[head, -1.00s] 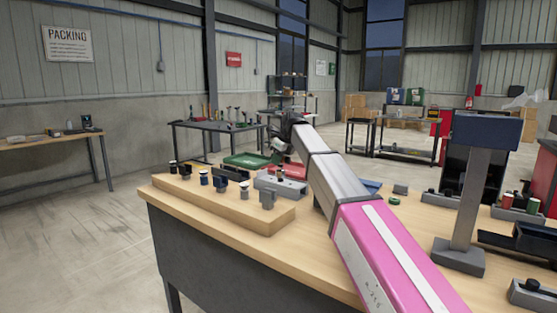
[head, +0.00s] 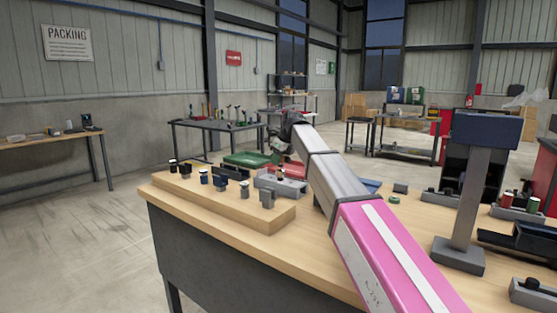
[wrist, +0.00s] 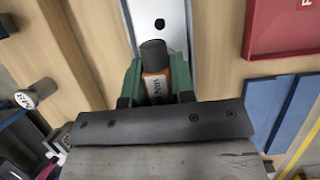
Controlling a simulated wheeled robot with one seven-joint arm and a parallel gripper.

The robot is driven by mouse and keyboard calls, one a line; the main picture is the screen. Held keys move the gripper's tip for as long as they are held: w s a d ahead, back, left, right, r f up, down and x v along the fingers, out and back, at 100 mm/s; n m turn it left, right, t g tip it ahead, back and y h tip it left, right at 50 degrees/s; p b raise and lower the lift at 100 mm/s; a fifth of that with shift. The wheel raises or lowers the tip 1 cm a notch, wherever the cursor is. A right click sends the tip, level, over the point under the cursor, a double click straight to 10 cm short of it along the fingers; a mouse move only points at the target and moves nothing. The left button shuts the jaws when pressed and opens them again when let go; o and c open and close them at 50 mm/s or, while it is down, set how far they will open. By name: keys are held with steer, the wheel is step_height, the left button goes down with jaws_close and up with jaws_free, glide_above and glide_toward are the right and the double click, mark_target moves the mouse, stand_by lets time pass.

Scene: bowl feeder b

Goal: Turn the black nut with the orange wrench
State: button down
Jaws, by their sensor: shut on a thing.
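The held piece is over or in front of a pale metal strip (wrist: 160,14). I cannot make out a wrench shape, and no black nut is clearly identifiable. In the head view, my gripper (head: 280,146) is small and partly hidden behind the arm, above the far side of the bench.
A wooden block (head: 225,213) with several small dark and grey pegs stands on the bench's (head: 310,262) left side. A grey fixture (head: 280,187) and a green tray (head: 247,159) are near the gripper. A post with a blue-grey head (head: 487,130) stands at right.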

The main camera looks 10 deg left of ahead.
steer(key=shift+f, duration=0.8)
stand_by(0.5)
steer(key=shift+w+m+t, duration=0.1)
steer(key=shift+m+t, duration=0.3)
steer(key=shift+m, duration=0.7)
steer(key=shift+n, duration=0.6)
steer(key=shift+n+g, duration=0.5)
steer(key=shift+n, duration=0.2)
steer(key=shift+r, duration=0.1)
